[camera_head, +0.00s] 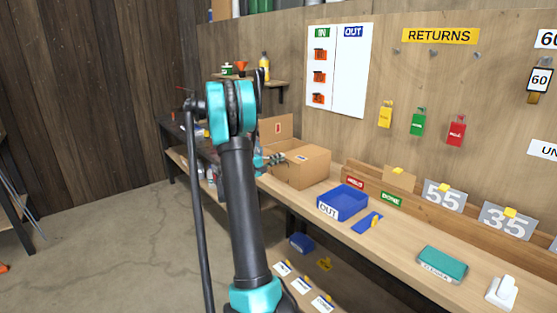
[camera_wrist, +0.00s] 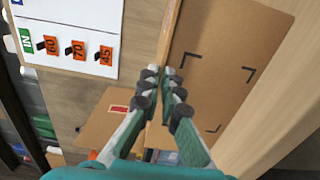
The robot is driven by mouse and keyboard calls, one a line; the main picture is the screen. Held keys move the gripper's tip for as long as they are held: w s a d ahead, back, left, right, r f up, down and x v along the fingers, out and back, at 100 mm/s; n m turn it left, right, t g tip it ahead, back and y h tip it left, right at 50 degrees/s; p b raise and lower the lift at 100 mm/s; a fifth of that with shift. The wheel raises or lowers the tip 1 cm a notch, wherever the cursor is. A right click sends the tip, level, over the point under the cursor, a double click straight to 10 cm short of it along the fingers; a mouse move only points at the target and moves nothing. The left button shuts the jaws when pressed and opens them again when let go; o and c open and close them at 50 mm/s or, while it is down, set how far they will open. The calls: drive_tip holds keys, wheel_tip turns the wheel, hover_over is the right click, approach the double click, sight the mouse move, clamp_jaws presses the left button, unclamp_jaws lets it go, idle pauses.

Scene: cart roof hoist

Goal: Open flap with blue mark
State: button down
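The cardboard box (camera_head: 308,167) stands on the workbench. One flap with a red mark (camera_head: 277,129) is raised at its back left; that flap also shows in the wrist view (camera_wrist: 112,118). A flat brown cardboard face with black corner marks (camera_wrist: 222,72) fills the right of the wrist view. In the head view my gripper (camera_head: 272,159) is at the box's left side, partly hidden by my arm.
A blue OUT tray (camera_head: 343,203) stands right of the box, with a blue piece (camera_head: 367,223) beside it. A teal box (camera_head: 442,264) lies farther right on the bench. The white IN/OUT board (camera_head: 338,70) hangs on the wall behind. A small shelf (camera_head: 255,82) holds bottles.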

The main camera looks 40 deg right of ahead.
drive_tip(key=shift+r, duration=0.15)
idle(0.4)
drive_tip(key=s+r+m, duration=0.9)
drive_tip(key=s+m, duration=0.1)
drive_tip(key=m, duration=0.8)
drive_tip(key=shift+s+d+r, duration=0.2)
drive_tip(key=shift+s+d, duration=0.2)
drive_tip(key=shift+m, duration=0.3)
drive_tip(key=c, duration=1.7)
unclamp_jaws()
drive_tip(key=shift+c, duration=0.2)
